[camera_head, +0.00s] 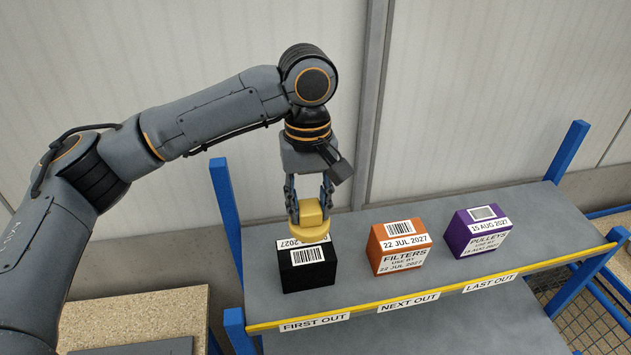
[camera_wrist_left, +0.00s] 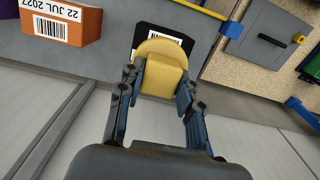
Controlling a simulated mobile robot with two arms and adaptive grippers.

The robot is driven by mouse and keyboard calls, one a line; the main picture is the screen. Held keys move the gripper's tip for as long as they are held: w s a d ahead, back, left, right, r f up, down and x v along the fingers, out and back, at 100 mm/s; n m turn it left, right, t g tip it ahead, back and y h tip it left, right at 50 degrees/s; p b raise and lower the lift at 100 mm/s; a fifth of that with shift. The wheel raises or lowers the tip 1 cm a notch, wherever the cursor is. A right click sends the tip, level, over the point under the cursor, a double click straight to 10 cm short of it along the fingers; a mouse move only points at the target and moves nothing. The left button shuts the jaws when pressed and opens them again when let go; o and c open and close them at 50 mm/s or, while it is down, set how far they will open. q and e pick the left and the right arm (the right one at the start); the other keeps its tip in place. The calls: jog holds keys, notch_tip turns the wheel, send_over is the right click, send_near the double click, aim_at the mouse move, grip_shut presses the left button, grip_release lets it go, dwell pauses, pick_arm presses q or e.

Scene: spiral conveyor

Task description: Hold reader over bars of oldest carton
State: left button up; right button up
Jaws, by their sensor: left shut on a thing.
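My left gripper (camera_head: 309,203) is shut on a yellow reader (camera_head: 311,213) and holds it upright over the back part of the black carton (camera_head: 309,276). The reader hides part of the label on the carton's top; whether they touch I cannot tell. An orange carton (camera_head: 398,260), "FILTERS", 22 JUL 2027, stands at "NEXT OUT". A purple carton (camera_head: 481,243), "PULLEYS", 15 AUG 2027, stands at "LAST OUT". In the left wrist view the reader (camera_wrist_left: 164,66) covers most of the black carton (camera_wrist_left: 150,37). My right gripper is not in view.
The cartons stand apart on a grey shelf (camera_head: 355,285) with a yellow front edge (camera_head: 540,266) and blue posts (camera_head: 227,225). A wall is close behind. A chipboard surface (camera_head: 140,312) lies at the lower left.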

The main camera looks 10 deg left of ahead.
aim_at(306, 227)
pick_arm(q)
jog(key=shift+s+a+f, duration=0.1)
jog(key=shift+s+f, duration=0.75)
jog(key=shift+s, duration=0.25)
jog(key=shift+w+f, duration=0.25)
jog(key=shift+f, duration=0.8)
jog(key=shift+w+a+f, duration=0.1)
jog(key=shift+w+f, duration=0.15)
jog(key=shift+f, duration=0.4)
jog(key=shift+w+f, duration=0.25)
jog(key=shift+f, duration=0.35)
jog(key=shift+s, duration=0.1)
jog(key=shift+f, duration=0.1)
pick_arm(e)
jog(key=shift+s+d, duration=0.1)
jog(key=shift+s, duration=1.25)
